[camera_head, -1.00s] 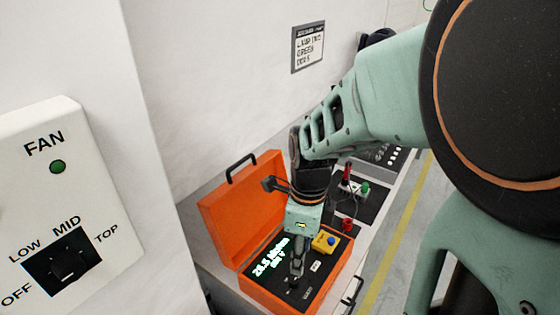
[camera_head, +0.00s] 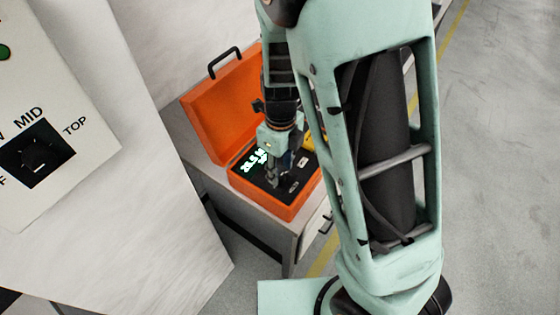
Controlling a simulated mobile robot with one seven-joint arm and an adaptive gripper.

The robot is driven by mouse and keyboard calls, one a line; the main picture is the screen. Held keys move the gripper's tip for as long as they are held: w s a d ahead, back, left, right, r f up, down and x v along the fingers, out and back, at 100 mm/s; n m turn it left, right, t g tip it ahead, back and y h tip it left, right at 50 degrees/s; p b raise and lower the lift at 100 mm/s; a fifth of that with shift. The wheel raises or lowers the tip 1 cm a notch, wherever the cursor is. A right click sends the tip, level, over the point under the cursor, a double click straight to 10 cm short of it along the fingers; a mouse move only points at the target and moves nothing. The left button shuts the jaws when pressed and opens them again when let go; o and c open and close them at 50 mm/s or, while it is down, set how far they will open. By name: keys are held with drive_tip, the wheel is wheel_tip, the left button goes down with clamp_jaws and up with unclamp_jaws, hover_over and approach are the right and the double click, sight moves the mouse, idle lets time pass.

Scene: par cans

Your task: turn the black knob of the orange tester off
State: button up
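The orange tester (camera_head: 285,211) is an open case with its lid (camera_head: 218,110) raised at the back and a black handle on the lid. It stands on a light bench left of the picture's middle. Its dark panel shows a lit pale-green display (camera_head: 254,160), too small to read here. My gripper (camera_head: 272,181) points down over the front part of the panel, fingertips at or just above it. The black knob cannot be made out; the fingers cover that part of the panel. Whether the fingers are apart or closed on the knob is not clear.
A white fan panel (camera_head: 75,90) with a black rotary switch (camera_head: 36,153) fills the left foreground. My own arm link blocks the centre right and part of the bench. Open grey floor with a yellow line lies to the right.

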drive_tip(key=shift+f, duration=1.05)
clamp_jaws()
